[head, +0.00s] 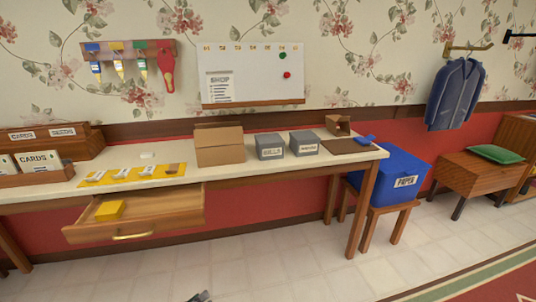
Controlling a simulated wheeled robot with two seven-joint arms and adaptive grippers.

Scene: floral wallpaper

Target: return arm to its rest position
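One piece (200,297) is at the bottom edge, left of centre, over the tiled floor. A smaller dark piece (3,272) is at the far left edge. Both are cut off, so I cannot tell whether either gripper is open or shut. Neither piece is seen touching anything. The rest of both arms is out of view.
A long table (300,166) has an open drawer (175,216) with a yellow block (110,210) in it. On the table stand a cardboard box (219,146) and grey boxes (305,143). A blue bin (395,176) sits on a stool at right. The floor in front is clear.

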